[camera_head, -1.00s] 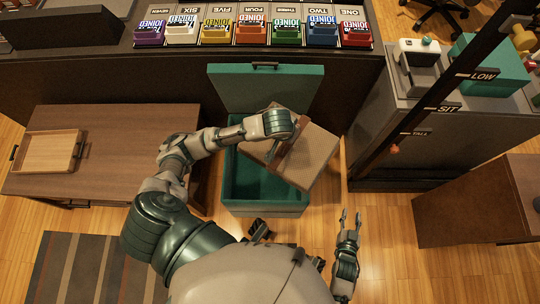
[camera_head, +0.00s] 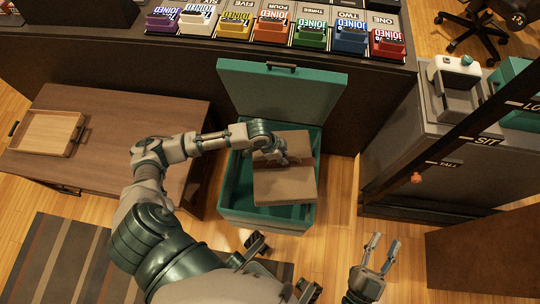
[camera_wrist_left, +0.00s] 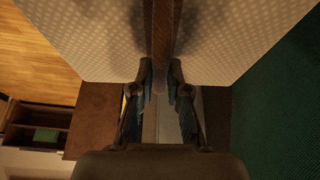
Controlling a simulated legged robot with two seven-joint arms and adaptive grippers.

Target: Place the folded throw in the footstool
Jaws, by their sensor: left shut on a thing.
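The folded throw (camera_head: 285,186) is a tan, nearly square bundle with a brown strap (camera_wrist_left: 161,30). My left gripper (camera_head: 274,152) is shut on the strap, which runs between its fingers in the left wrist view (camera_wrist_left: 160,82). The footstool (camera_head: 262,223) is a teal open box with its lid (camera_head: 282,92) raised at the back. The throw is over the footstool's opening, roughly squared to it, with teal interior showing at its left and front. I cannot tell how deep it sits. My right gripper (camera_head: 382,254) is open and empty, right of the footstool.
A brown table (camera_head: 115,135) with a wooden tray (camera_head: 46,133) stands on the left. A grey cabinet (camera_head: 415,165) stands on the right, with a dark post carrying labels in front. A long dark counter with colourful boxes runs behind the lid.

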